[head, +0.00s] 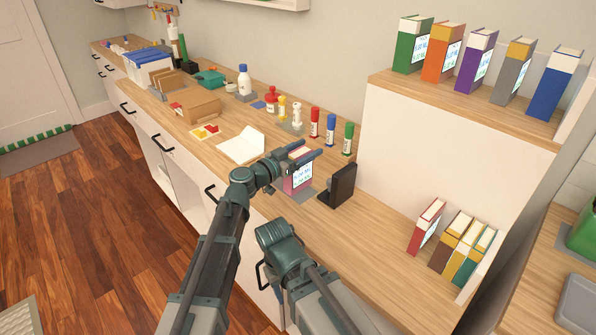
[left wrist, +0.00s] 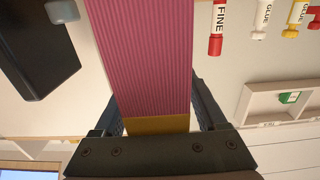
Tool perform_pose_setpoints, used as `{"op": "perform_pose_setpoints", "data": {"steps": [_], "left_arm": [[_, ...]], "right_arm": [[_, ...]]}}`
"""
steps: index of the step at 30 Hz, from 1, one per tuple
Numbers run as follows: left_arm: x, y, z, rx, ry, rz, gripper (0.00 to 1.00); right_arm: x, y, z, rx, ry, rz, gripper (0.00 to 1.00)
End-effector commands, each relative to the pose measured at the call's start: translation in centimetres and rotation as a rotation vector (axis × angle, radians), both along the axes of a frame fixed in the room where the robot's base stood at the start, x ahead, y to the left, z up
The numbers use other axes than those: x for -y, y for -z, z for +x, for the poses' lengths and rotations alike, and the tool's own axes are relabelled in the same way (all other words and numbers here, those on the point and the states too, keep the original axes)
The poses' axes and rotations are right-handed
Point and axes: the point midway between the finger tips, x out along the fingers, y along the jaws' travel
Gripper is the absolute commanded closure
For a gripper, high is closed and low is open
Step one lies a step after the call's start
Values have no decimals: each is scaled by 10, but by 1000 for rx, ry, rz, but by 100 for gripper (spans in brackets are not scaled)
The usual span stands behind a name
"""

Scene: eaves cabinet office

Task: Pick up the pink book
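The pink book (head: 297,180) stands upright on the wooden counter beside a black bookend, its white label facing the head camera. My left gripper (head: 303,152) is at its upper part, with one finger on each side. In the left wrist view, the ribbed pink spine (left wrist: 140,60) and its gold band fill the space between the fingers (left wrist: 160,105). The fingers look spread, with inner pads showing beside the spine; firm contact is not visible. My right gripper is not identifiable in the head view; only part of the arm shows low in the middle.
The black bookend (head: 338,186) is close to the right of the book. Red, blue and green markers (head: 331,129) stand behind it. An open white booklet (head: 242,145) lies to the left. Several books (head: 462,245) stand at right. Counter between bookend and those books is clear.

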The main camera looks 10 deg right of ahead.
Motion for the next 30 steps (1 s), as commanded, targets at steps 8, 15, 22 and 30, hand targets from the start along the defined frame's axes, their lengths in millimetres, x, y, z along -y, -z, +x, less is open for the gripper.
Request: {"op": "perform_pose_setpoints", "data": {"steps": [8,15,22,30], "left_arm": [[0,0,0,0,0,0,79],[0,0,0,0,0,0,100],[0,0,0,0,0,0,100],[0,0,0,0,0,0,100]], "right_arm": [[0,0,0,0,0,0,50],[0,0,0,0,0,0,50],[0,0,0,0,0,0,50],[0,0,0,0,0,0,50]]}}
